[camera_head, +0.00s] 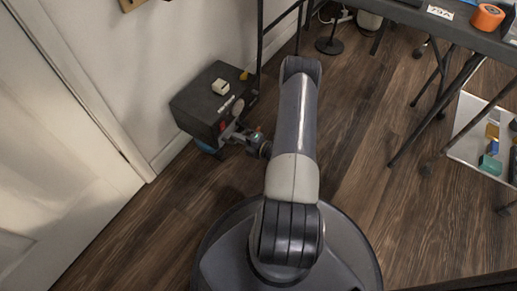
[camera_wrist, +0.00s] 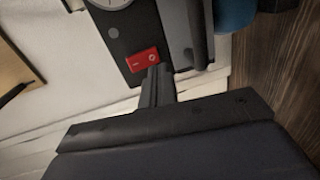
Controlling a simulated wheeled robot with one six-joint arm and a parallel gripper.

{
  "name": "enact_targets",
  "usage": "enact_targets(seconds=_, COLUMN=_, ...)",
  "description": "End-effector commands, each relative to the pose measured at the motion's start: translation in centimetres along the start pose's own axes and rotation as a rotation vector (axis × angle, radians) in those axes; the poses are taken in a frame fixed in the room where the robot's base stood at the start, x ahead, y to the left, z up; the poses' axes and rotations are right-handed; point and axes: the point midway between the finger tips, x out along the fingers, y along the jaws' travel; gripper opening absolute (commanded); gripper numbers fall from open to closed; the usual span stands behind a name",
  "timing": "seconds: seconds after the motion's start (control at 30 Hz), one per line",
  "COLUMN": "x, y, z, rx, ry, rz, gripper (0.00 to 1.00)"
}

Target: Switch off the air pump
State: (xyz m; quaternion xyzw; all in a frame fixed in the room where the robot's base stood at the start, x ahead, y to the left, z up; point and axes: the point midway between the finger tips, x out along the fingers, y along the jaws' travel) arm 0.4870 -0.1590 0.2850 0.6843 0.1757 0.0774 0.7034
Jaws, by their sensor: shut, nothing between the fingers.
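The air pump (camera_head: 193,103) is a dark box on the floor by the wall, left of my arm in the head view. Its front panel (camera_wrist: 120,38) fills the top middle of the wrist view. A red rocker switch (camera_wrist: 142,60) sits on that panel. My gripper (camera_wrist: 154,70) is shut and empty, with its fingertips at the lower right edge of the switch. I cannot tell if they touch it. In the head view my gripper (camera_head: 227,131) is at the pump's front. The fingertips hide a little of the switch's surroundings.
A round gauge (camera_wrist: 112,3) is on the panel by the switch. A small pale block (camera_head: 220,87) lies on top of the pump. A white door (camera_head: 60,120) is at left.

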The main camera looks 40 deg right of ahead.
Motion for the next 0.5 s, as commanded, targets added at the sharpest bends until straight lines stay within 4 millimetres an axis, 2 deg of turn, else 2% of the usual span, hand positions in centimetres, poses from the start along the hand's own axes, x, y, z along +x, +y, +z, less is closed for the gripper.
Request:
enact_targets(seconds=0.03, x=-1.3, y=-0.2, z=0.2, rx=0.005, ry=-0.007, rz=-0.002, gripper=0.0)
enact_targets(seconds=0.2, x=-4.5, y=-1.1, z=0.1, rx=0.005, ry=-0.007, rz=-0.001, gripper=0.0)
enact_targets(seconds=0.5, x=-8.4, y=-2.4, z=0.1, rx=0.003, ry=-0.004, rz=-0.001, gripper=0.0)
